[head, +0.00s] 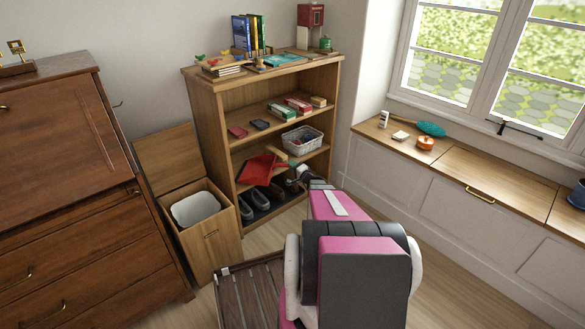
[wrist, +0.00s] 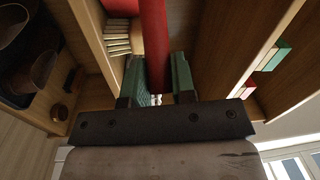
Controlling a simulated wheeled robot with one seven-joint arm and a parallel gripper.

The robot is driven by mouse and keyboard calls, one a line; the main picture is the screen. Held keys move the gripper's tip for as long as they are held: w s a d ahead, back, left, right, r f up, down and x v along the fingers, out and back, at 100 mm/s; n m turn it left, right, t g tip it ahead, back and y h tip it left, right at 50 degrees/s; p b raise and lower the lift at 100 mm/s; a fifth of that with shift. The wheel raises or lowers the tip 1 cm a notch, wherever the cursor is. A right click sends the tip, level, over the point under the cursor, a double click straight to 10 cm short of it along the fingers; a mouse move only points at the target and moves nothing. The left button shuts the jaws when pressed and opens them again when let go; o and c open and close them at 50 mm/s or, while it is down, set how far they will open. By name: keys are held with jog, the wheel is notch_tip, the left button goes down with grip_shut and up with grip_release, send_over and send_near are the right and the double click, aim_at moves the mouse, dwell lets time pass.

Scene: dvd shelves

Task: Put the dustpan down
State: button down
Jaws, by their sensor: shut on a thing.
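The red dustpan (head: 258,169) is at the lower part of the open wooden bookcase (head: 212,130), in front of or just inside a lower shelf. In the head view its pan part shows tilted, left of my gripper (head: 291,174). In the wrist view the red dustpan handle (wrist: 153,40) runs between the two green-padded fingers of my gripper (wrist: 156,82), which is shut on it. I cannot tell whether the pan touches the shelf. My arm covers part of the area right of the bookcase.
A white basket (head: 302,140) and small boxes (head: 291,106) stand on shelves above. Shoes (head: 246,211) sit at the bookcase bottom. An open wooden bin (head: 211,236) stands left. A window bench (head: 440,182) lines the right.

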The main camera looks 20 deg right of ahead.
jog(key=shift+w+f, duration=0.2)
jog(key=shift+f, duration=0.15)
jog(key=c, duration=0.9)
grip_release()
jog(key=shift+c, duration=0.2)
jog(key=shift+r, duration=0.15)
